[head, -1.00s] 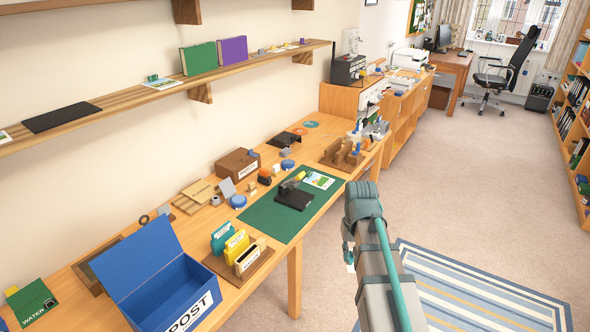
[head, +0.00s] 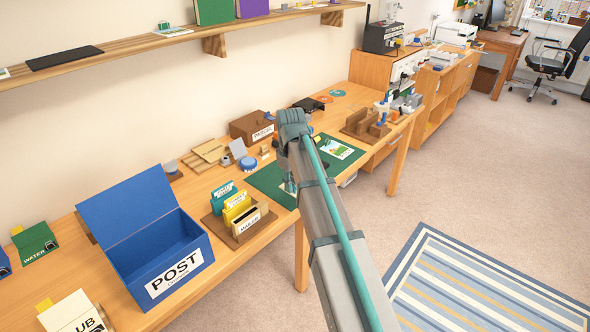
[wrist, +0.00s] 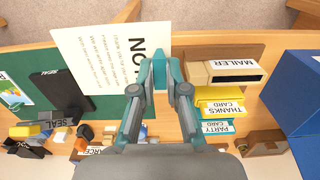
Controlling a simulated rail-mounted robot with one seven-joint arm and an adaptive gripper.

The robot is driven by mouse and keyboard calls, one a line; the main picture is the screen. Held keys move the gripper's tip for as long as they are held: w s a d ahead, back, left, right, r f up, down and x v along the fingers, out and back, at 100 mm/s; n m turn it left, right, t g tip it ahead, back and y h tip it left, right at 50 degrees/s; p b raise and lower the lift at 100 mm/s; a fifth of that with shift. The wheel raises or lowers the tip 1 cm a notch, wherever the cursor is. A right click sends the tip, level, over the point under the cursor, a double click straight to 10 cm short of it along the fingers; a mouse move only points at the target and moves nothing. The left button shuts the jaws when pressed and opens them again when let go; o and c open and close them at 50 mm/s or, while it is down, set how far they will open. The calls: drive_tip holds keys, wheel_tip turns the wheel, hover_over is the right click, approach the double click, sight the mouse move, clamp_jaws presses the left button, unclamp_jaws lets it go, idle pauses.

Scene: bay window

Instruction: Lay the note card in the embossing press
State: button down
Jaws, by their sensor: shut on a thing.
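The note card, cream with printed lines and large letters "NO", shows in the wrist view (wrist: 100,62). My gripper (wrist: 166,72) is shut on the card's edge and holds it above the bench. The black embossing press marked SEAL (wrist: 58,92) stands on the green mat, below and left of the gripper in the wrist view. The card overlaps part of the view of the mat.
A card rack (head: 238,212) with THANKS, PARTY and MAILER slots stands beside the mat. The open blue POST box (head: 178,270) is left of it. A picture card (head: 337,147) lies on the mat's far end. A PARCEL box (head: 250,127) sits behind.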

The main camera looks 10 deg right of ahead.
drive_tip(key=w+f, duration=0.2)
drive_tip(key=w, duration=0.2)
drive_tip(key=w+d+f+p, duration=0.1)
drive_tip(key=w+f, duration=0.2)
drive_tip(key=w, duration=0.1)
drive_tip(key=w+f+p, duration=0.1)
drive_tip(key=w+f, duration=0.2)
drive_tip(key=w, duration=0.1)
drive_tip(key=shift+w+d+f, duration=0.1)
drive_tip(key=shift+w+d, duration=0.05)
drive_tip(key=shift+w, duration=0.05)
drive_tip(key=shift+w+f+p, duration=0.3)
drive_tip(key=shift+w+f, duration=0.1)
drive_tip(key=shift+f, duration=0.15)
drive_tip(key=shift+w+f+p, duration=0.15)
drive_tip(key=shift+f+p, duration=0.15)
drive_tip(key=shift+f, duration=0.65)
drive_tip(key=shift+w+f+p, duration=0.1)
drive_tip(key=shift+f+p, duration=0.15)
drive_tip(key=shift+f, duration=0.65)
drive_tip(key=shift+f, duration=0.1)
drive_tip(key=c, duration=1.6)
unclamp_jaws()
drive_tip(key=shift+f, duration=0.1)
drive_tip(key=shift+c, duration=0.2)
drive_tip(key=o, duration=0.4)
drive_tip(key=shift+o, duration=0.2)
drive_tip(key=shift+r, duration=0.2)
